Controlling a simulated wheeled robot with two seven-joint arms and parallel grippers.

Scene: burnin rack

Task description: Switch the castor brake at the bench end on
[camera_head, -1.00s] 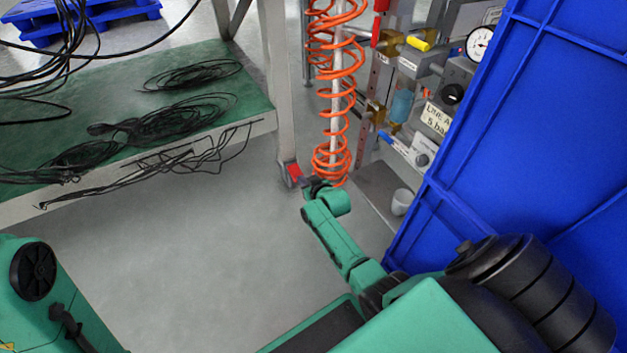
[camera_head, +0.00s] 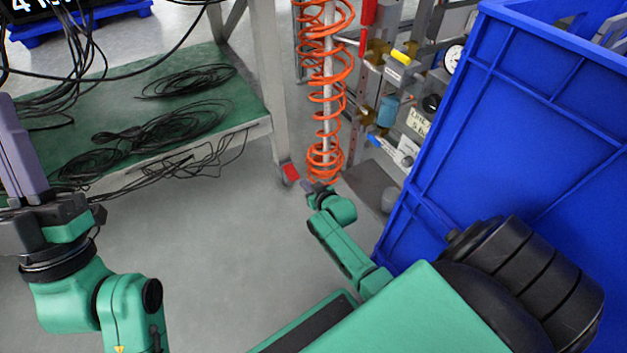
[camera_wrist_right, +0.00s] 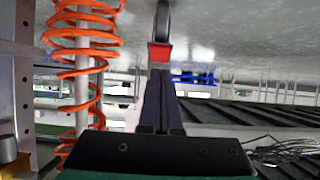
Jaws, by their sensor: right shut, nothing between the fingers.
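The castor brake is a red tab (camera_head: 290,171) at the foot of the bench leg (camera_head: 268,90), low near the floor. In the right wrist view the red brake tab (camera_wrist_right: 160,52) sits beside the dark castor wheel (camera_wrist_right: 162,20). My right gripper (camera_head: 312,187) is just right of the tab in the head view. In the wrist view its dark fingers (camera_wrist_right: 158,75) are together and empty, with the tips right at the tab; I cannot tell whether they touch. My left gripper (camera_head: 18,150) is raised at the left edge, its finger gap unclear.
The bench's green lower shelf (camera_head: 150,110) holds coiled black cables, some hanging over its front edge. An orange coiled hose (camera_head: 325,90) hangs close behind my right gripper. A large blue crate (camera_head: 510,140) stands at the right. Grey floor (camera_head: 210,230) is clear in the middle.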

